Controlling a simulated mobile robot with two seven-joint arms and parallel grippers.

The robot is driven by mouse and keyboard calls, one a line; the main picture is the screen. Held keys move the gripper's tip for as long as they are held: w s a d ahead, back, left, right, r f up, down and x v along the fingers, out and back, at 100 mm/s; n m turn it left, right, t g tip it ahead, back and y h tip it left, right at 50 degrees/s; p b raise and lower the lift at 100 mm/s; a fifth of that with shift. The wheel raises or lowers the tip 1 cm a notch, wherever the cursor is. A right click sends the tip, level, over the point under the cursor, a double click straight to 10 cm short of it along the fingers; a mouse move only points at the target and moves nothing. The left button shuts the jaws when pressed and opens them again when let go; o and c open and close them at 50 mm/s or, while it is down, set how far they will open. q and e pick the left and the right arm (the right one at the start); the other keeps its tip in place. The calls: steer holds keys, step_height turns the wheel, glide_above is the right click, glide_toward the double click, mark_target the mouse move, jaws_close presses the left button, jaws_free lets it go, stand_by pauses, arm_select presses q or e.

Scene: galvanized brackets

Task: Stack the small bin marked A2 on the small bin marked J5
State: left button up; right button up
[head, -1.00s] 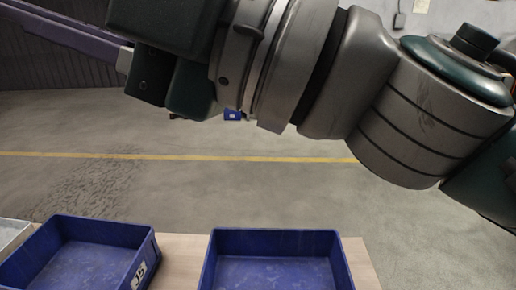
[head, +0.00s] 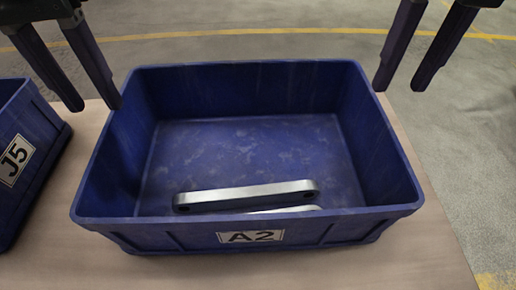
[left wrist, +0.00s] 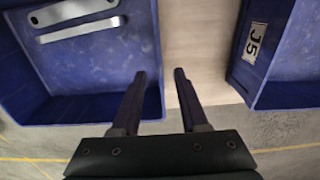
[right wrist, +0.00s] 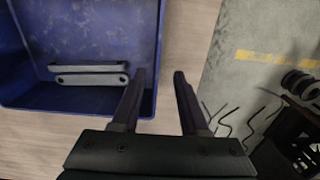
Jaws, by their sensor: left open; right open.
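The blue bin marked A2 (head: 250,237) sits upright on the table in the middle of the head view. It holds two grey metal brackets (head: 245,195) near its front wall. The blue bin marked J5 (head: 28,160) stands to its left, partly cut off by the frame. My left gripper (head: 96,106) is open and empty at A2's left wall; in the left wrist view (left wrist: 159,74) its fingers show either side of the rim. My right gripper (head: 399,90) is open and empty by A2's right wall, also seen across the rim in the right wrist view (right wrist: 159,72). Finger height against the rim is unclear.
The wooden table (head: 415,262) has a narrow bare strip between the bins and some room in front and at right. Beyond its right edge is grey floor with yellow lines. Dark coiled items (right wrist: 300,85) show at right in the right wrist view.

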arm_select(q)
steer(key=shift+s, duration=0.3)
arm_select(e)
steer(key=shift+s, duration=0.3)
arm_select(q)
steer(key=shift+f, duration=0.1)
arm_select(e)
steer(key=shift+a, duration=0.1)
arm_select(q)
glide_above(143, 176)
steer(key=f, duration=0.9)
steer(key=shift+w+a+f, duration=0.15)
steer(key=shift+w+f, duration=0.05)
steer(key=shift+f, duration=0.2)
arm_select(e)
glide_above(355, 167)
steer(key=f, duration=1)
steer(key=shift+w+d, duration=0.2)
arm_select(q)
jaws_close()
arm_select(e)
jaws_close()
arm_select(q)
steer(key=shift+r, duration=0.1)
arm_select(e)
steer(key=shift+r, duration=0.15)
